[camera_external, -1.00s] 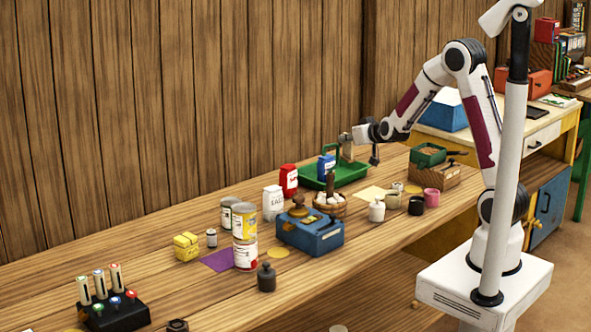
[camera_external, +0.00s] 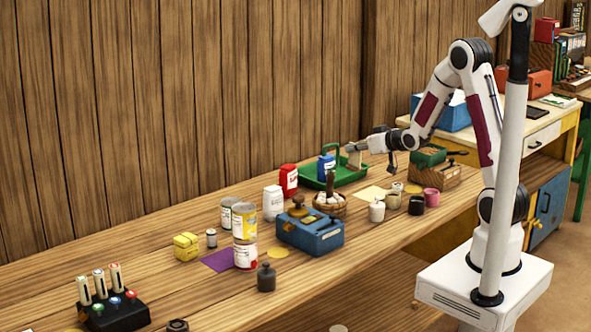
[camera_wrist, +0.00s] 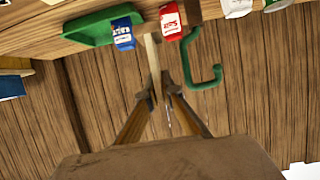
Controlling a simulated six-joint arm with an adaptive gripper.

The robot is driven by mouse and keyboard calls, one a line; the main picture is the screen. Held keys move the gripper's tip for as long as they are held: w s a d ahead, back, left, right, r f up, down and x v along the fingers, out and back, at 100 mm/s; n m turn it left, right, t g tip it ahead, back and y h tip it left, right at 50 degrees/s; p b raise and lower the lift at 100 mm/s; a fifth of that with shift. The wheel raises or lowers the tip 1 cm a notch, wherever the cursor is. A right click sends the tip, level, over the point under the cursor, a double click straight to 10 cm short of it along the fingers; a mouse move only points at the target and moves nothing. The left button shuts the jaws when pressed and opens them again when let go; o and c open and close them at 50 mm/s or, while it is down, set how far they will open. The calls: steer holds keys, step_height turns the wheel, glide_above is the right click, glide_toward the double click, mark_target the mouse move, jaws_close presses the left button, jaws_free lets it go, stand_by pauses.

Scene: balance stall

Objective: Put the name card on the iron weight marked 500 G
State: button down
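My gripper (camera_wrist: 150,95) is shut on a thin pale tan piece, which looks like the name card (camera_wrist: 152,55). It shows nearly edge-on in the wrist view; no writing can be read. In the external view my gripper (camera_external: 362,146) holds this card in the air near the green tray. A dark iron weight with a knob (camera_external: 266,278) stands upright near the front edge of the bench, well to the left of my gripper. Other small weights, one whitish (camera_external: 377,211) and one dark (camera_external: 416,205), stand at the right. The 500 G mark cannot be read on any.
The green tray (camera_external: 352,179) with its raised handle is close to my gripper. Red (camera_external: 289,179) and blue (camera_external: 326,167) packets stand nearby. A blue scale-like box (camera_external: 322,242), stacked cans (camera_external: 245,240) and a basket (camera_external: 330,210) fill the middle.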

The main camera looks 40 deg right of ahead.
steer(key=shift+s+f, duration=0.1)
steer(key=shift+s, duration=0.05)
steer(key=w+a+r+n+g+y, duration=0.1)
steer(key=a+r+n+y, duration=0.15)
steer(key=a, duration=1.25)
steer(key=w+a+r+n+g+y, duration=0.2)
steer(key=a+n+y, duration=0.2)
steer(key=a, duration=1.2)
steer(key=w+a+r+n+g+y, duration=0.1)
steer(key=a+r+n+y, duration=0.2)
steer(key=a, duration=1.2)
steer(key=s+a+f+n+g+y, duration=0.1)
steer(key=s+a+f, duration=0.2)
steer(key=a, duration=0.9)
steer(key=s+a+f+n+g+y, duration=0.1)
steer(key=s+a+f+n+g, duration=0.1)
steer(key=s+a, duration=0.8)
steer(key=s+a+f+n+g+y, duration=0.1)
steer(key=s+a+f, duration=0.4)
steer(key=a, duration=0.8)
steer(key=shift+s+a+g, duration=0.3)
steer(key=shift+s+a, duration=0.05)
steer(key=shift+s, duration=0.7)
steer(key=shift+f, duration=0.15)
